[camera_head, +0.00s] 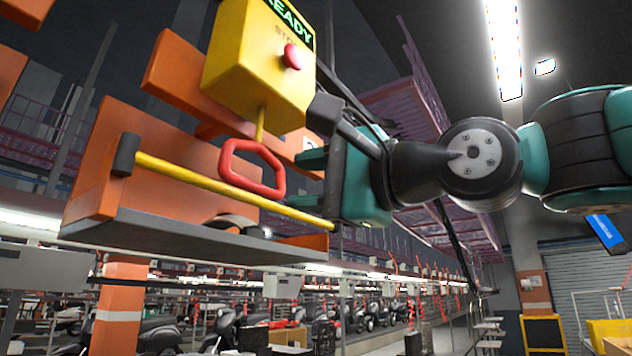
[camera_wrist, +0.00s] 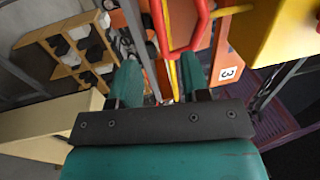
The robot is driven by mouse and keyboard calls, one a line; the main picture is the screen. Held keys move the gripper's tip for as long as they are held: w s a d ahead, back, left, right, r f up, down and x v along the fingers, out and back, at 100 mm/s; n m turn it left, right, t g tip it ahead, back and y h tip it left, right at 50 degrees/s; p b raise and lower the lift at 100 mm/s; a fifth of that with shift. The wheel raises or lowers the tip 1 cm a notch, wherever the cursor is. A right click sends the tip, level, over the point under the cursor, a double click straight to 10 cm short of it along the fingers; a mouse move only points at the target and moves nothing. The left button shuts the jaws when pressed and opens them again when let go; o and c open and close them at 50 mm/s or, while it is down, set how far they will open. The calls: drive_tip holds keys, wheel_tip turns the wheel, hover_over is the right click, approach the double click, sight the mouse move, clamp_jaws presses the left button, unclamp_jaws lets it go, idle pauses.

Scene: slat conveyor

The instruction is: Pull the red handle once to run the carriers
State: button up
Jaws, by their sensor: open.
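The red handle (camera_head: 227,160) is a loop on a short yellow rod. It hangs under a yellow box (camera_head: 250,65) with a green READY sign. My teal gripper (camera_head: 302,180) is just right of the handle in the head view, its fingers pointing at it. The jaws are open and nothing shows between them. In the wrist view, the handle (camera_wrist: 159,25) is at top centre, beyond the fingertips (camera_wrist: 160,80). Whether a finger touches it I cannot tell. The yellow box is also at the upper right of the wrist view (camera_wrist: 285,30).
An orange carrier (camera_head: 110,165) with a grey tray (camera_head: 170,235) and a yellow bar (camera_head: 190,176) is close behind and below the handle. A red stop button (camera_head: 292,57) is on the box. A tan rack (camera_wrist: 65,50) with dark items is at the wrist view's left.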

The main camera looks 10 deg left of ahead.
sight(258, 188)
drive_tip(key=p+x, duration=0.5)
drive_tip(key=x, duration=0.3)
drive_tip(key=shift+w+a+r, duration=0.2)
drive_tip(key=shift+a, duration=0.15)
drive_tip(key=shift+w+a+f+p, duration=0.1)
drive_tip(key=shift+w+a+p, duration=0.05)
drive_tip(key=shift+a+p, duration=0.25)
drive_tip(key=shift+f, duration=0.15)
clamp_jaws()
